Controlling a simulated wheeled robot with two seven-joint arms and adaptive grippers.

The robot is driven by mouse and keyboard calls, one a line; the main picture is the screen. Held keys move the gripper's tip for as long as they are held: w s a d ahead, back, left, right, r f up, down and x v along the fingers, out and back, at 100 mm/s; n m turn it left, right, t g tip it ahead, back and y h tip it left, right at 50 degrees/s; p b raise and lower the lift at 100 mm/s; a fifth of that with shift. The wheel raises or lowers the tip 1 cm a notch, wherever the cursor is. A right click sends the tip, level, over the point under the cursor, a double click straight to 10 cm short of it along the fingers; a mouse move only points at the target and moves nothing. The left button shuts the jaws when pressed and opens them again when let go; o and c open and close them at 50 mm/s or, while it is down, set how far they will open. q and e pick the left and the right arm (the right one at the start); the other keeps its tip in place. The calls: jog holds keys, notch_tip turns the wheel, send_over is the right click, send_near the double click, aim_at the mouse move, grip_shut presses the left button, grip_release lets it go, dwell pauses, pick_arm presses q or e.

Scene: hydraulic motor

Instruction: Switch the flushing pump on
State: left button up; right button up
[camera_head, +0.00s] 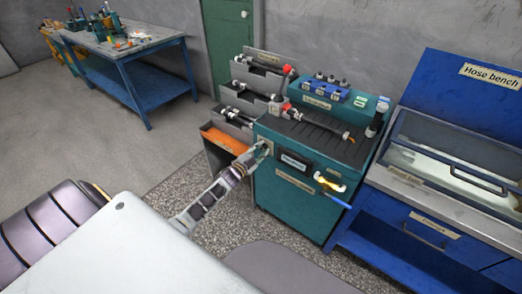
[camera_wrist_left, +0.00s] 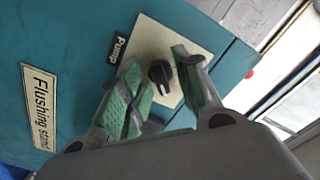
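The teal flushing stand (camera_head: 281,209) is in the middle of the head view. Its front also shows in the left wrist view (camera_wrist_left: 85,35), with a "Flushing stand" label (camera_wrist_left: 39,107). A black rotary knob (camera_wrist_left: 160,74) sits on a cream plate marked "Pump" (camera_wrist_left: 150,38). My left gripper (camera_wrist_left: 163,85) is open, its two green-padded fingers on either side of the knob; I cannot tell if they touch it. In the head view my left gripper (camera_head: 258,154) is at the stand's upper left front corner and largely hides the knob. My right gripper is not in view.
Grey bins (camera_head: 262,80) stand behind left, the blue hose bench (camera_head: 451,222) at right. A blue-framed workbench (camera_head: 147,46) is far left, with open floor before it.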

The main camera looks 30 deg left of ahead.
pick_arm(q)
jog(key=s, duration=1.1)
jog(key=shift+s+a, duration=0.35)
jog(key=shift+a, duration=0.1)
dwell(0.8)
